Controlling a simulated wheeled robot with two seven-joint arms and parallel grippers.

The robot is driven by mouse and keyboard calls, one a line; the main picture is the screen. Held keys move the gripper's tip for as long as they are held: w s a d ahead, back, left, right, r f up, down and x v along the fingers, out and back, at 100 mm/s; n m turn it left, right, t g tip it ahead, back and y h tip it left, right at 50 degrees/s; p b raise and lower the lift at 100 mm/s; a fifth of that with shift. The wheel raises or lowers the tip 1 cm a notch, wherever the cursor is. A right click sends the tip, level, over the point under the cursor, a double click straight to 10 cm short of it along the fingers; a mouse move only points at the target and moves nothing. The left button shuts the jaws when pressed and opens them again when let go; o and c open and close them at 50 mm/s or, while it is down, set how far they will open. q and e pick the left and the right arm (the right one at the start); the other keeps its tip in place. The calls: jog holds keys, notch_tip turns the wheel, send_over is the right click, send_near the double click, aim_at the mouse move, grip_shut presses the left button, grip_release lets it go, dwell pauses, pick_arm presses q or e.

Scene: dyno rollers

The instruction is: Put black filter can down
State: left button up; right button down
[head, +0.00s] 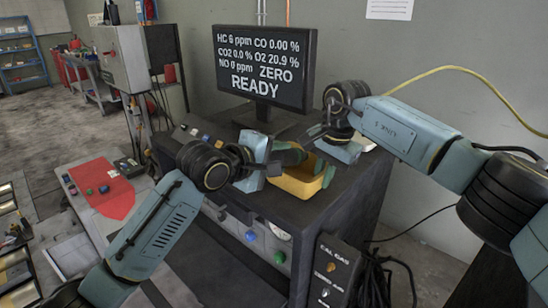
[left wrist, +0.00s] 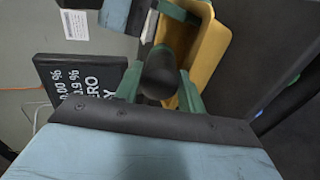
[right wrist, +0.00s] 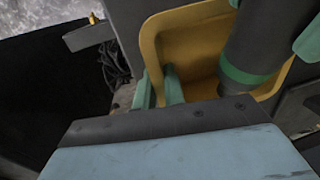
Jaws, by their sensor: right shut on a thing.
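The black filter can (right wrist: 265,40), dark with a green band, is at the yellow bin (right wrist: 150,45) in the right wrist view. Its round dark end (left wrist: 158,72) faces the camera in the left wrist view. My left gripper (left wrist: 160,88) has its green fingers spread, one on each side of the can. I cannot tell whether the can rests on the bin floor. My right gripper (right wrist: 159,90) is shut on the near wall of the bin, one finger on each side. In the head view the bin (head: 298,187) sits on the bench top, partly hidden by my grippers.
A monitor (head: 264,65) reading READY stands behind the bin on the dark analyzer cabinet (head: 350,190). A cart with a red mat (head: 105,190) is at the left. A yellow cable (head: 450,68) hangs along the right wall.

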pick_arm(q)
jog(key=shift+f, duration=0.25)
jog(key=r+v, duration=0.1)
jog(key=v, duration=1.1)
jog(key=shift+r, duration=0.2)
pick_arm(e)
jog(key=c, duration=1.4)
grip_release()
